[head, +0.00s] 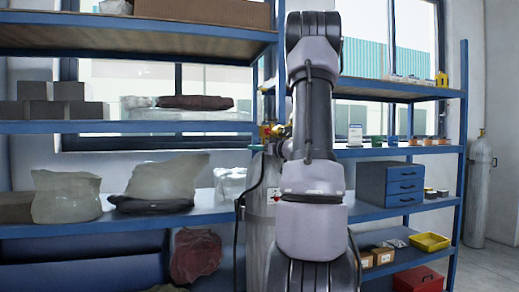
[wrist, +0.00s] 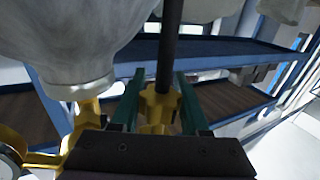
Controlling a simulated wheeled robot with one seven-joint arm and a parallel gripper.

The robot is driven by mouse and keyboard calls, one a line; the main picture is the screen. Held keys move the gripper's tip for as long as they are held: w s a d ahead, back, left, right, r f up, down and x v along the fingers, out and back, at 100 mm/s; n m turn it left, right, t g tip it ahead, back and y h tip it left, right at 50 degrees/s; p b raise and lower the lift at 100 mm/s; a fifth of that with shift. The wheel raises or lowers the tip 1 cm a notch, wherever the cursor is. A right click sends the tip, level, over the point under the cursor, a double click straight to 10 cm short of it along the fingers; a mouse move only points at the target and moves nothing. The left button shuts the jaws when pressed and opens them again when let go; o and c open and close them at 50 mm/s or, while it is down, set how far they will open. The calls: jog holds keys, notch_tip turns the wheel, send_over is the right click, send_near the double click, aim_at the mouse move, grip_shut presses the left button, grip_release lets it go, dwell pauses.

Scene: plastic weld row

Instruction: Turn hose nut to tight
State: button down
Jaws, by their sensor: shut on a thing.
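The brass hose nut (wrist: 160,104), star-shaped in outline, sits at the end of a black hose (wrist: 170,45) in the wrist view. My gripper (wrist: 158,92) has its two green fingers on either side of the nut and is shut on it. The nut's lower part is partly hidden by the gripper body. A grey gas cylinder (wrist: 70,45) fills the upper left, with brass fittings (wrist: 90,112) and a round gauge (wrist: 10,165) near it. In the head view the cylinder (head: 262,205) stands behind my arm, which hides the gripper and nut.
Blue shelving stands on both sides of the cylinder, with boxes (head: 60,100) and wrapped bags (head: 66,197) on the left. The right shelves hold a blue drawer cabinet (head: 390,184) and a yellow tray (head: 429,241). Another cylinder (head: 478,190) stands far right near open floor.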

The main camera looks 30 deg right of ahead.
jog(key=shift+a+n+g+y, duration=0.2)
jog(key=shift+n+g+y, duration=0.2)
jog(key=shift+n+y, duration=0.7)
jog(key=shift+y, duration=0.4)
jog(key=shift+c, duration=2.1)
grip_release()
jog(key=shift+m+h, duration=0.3)
